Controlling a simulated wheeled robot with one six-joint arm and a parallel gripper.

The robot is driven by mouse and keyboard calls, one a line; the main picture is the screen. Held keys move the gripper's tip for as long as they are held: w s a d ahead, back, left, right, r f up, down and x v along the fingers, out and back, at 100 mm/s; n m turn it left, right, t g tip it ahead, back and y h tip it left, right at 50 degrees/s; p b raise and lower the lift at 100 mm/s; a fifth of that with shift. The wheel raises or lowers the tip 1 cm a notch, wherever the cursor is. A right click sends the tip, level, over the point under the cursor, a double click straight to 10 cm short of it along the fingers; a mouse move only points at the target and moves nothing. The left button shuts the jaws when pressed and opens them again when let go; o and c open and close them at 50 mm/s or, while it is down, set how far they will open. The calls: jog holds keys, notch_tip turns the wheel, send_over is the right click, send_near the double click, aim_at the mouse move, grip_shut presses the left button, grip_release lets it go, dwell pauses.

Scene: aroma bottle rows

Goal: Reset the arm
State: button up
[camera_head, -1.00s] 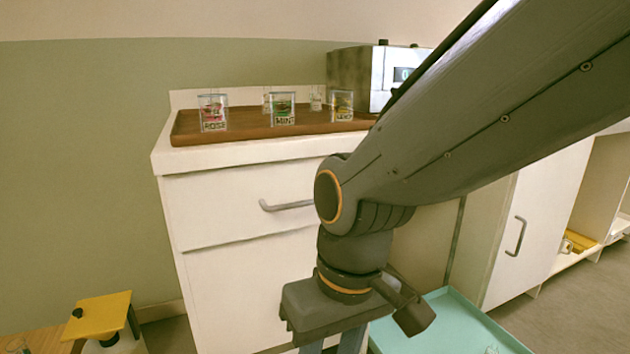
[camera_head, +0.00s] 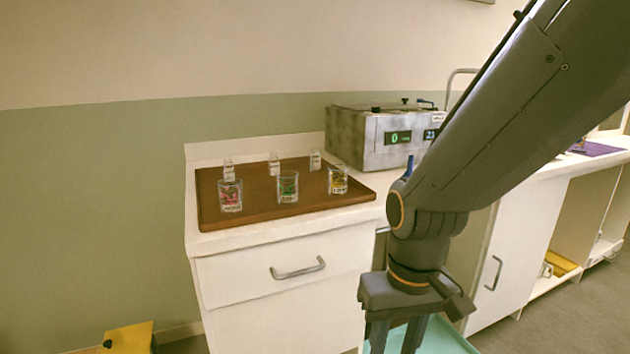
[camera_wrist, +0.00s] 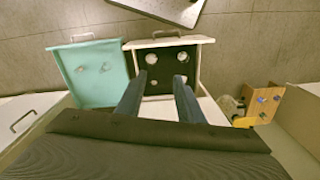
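My gripper (camera_head: 394,345) hangs pointing down at the right in the head view, in front of the white cabinet. Its two fingers stand apart with nothing seen between them. In the wrist view my gripper (camera_wrist: 159,78) also shows spread fingers with an empty gap, above a white open-topped box or drawer (camera_wrist: 207,41) with a dark inside and several round pale items. The arm slopes from the upper right down to the wrist. The fingertips are cut off by the lower edge of the head view.
A brown tray (camera_head: 262,213) on the white cabinet (camera_head: 240,238) holds pink, green and yellow glasses in front and three small clear bottles behind. A metal device (camera_head: 355,140) stands right of it. A teal tray (camera_wrist: 90,99) and wooden stand (camera_wrist: 262,101) lie low down.

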jog(key=s+d+r+m+p, duration=0.1)
jog(key=s+d+r+p, duration=0.1)
jog(key=d+r+p, duration=0.5)
jog(key=r+p, duration=0.1)
jog(key=p, duration=0.2)
jog(key=shift+r+m+h, duration=0.3)
jog(key=shift+r+m, duration=0.1)
jog(key=shift+s+a, duration=0.1)
